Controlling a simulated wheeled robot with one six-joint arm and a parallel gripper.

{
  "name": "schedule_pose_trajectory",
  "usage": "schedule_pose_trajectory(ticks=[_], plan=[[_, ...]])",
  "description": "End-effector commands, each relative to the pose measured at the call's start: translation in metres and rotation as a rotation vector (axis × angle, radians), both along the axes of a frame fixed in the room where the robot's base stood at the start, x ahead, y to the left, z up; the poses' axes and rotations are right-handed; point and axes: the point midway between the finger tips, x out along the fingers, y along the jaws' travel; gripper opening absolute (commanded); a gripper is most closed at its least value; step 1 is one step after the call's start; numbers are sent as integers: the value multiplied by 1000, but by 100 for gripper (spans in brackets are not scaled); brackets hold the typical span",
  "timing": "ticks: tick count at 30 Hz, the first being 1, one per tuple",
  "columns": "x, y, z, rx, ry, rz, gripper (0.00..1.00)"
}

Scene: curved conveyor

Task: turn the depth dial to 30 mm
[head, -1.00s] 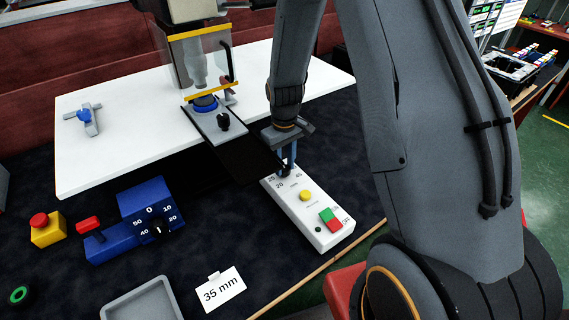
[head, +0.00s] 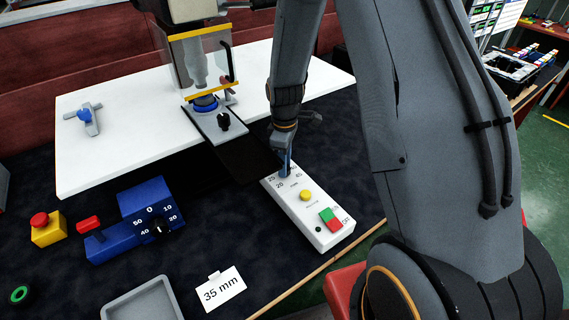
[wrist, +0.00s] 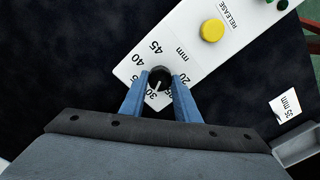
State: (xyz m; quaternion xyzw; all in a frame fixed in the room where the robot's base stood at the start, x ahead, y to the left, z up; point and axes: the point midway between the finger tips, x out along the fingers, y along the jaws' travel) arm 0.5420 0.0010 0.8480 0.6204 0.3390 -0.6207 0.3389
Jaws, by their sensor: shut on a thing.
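The depth dial is a small black knob (wrist: 160,77) on a white control panel (wrist: 205,55), marked in mm. In the wrist view, its white pointer line faces down and slightly left, close to the 30 mark. The 45, 40 and 20 marks also show, and some marks are partly covered by the fingers. My gripper (wrist: 160,85) is shut on the knob, with one blue finger on each side. In the head view my gripper (head: 285,163) stands over the far end of the white panel (head: 322,235), and its fingers hide the knob.
The panel carries a yellow RELEASE button (head: 306,195) and a green and red switch (head: 330,219). A blue box (head: 125,232) with another numbered dial lies to the left. A 35 mm card (head: 221,289) and a grey tray (head: 108,310) are in front. A drill stand rises behind.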

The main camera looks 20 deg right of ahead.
Motion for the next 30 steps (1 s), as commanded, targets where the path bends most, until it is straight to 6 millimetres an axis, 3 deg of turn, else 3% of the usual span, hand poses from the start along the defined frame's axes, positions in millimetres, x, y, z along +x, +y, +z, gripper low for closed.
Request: schedule_pose_trajectory(ticks=[14,15,18,30], plan=[[1,0,0,0,-1,14,6],[1,0,0,0,-1,14,34],[0,0,0,0,-1,13,48],[1,0,7,0,-4,13,48]])
